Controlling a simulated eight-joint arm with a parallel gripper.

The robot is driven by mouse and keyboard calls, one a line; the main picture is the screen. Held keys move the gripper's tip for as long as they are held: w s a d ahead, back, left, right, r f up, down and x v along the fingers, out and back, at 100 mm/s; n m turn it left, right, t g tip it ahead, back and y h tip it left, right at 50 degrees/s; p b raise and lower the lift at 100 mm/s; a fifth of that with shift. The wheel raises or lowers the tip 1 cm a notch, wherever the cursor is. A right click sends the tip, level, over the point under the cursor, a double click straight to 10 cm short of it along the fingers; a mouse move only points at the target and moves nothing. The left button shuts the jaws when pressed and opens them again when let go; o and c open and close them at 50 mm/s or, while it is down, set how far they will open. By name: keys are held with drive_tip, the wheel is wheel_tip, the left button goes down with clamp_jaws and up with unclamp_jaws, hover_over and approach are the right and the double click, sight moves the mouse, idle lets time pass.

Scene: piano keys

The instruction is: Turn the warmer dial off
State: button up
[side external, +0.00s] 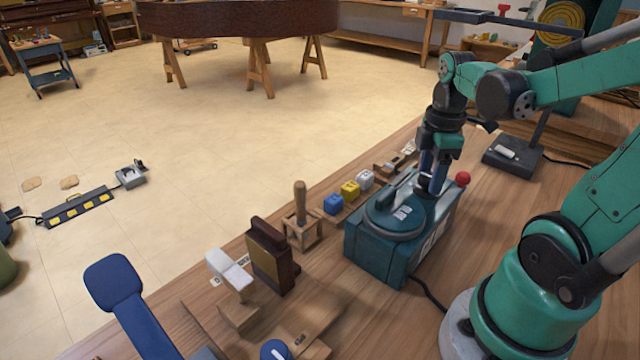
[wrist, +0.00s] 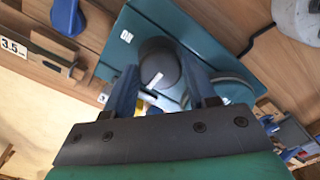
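The warmer is a teal box (side external: 372,258) with a round lid (side external: 398,217) on the wooden bench in the side view. Its teal top also fills the upper middle of the wrist view (wrist: 190,25). The dial (wrist: 158,58) is a round dark grey knob with a white pointer mark. An "ON" label (wrist: 126,36) is printed on the panel to its upper left. My gripper (side external: 427,186) points down over the warmer's far right part. In the wrist view its blue fingers (wrist: 163,75) are apart, one on each side of the dial. Whether they touch it is unclear.
A red ball (side external: 463,179) stands beside my gripper. Blue, yellow and white blocks (side external: 350,190) and a wooden-handled tool (side external: 301,205) sit left of the warmer. A black cable (side external: 430,295) runs from its base. A dark stand (side external: 515,155) is at the right.

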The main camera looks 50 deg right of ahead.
sight(430, 177)
drive_tip(key=o, duration=0.4)
drive_tip(key=shift+c, duration=0.2)
drive_tip(key=shift+r, duration=2.8)
drive_tip(key=w+a+m+t, duration=0.1)
drive_tip(key=w+a+m, duration=0.1)
drive_tip(key=a, duration=0.1)
drive_tip(key=w+a+f+m+t+h, duration=0.1)
drive_tip(key=a, duration=0.1)
drive_tip(key=shift+w+a+t, duration=0.2)
drive_tip(key=shift+w+t, duration=0.1)
drive_tip(key=shift+w, duration=0.05)
drive_tip(key=w+a+m+t+y, duration=0.1)
drive_tip(key=w+a+m+t, duration=0.2)
drive_tip(key=a+m, duration=0.3)
drive_tip(key=a+t, duration=0.1)
drive_tip(key=a, duration=0.1)
drive_tip(key=shift+a+f, duration=0.3)
drive_tip(key=shift+f, duration=0.1)
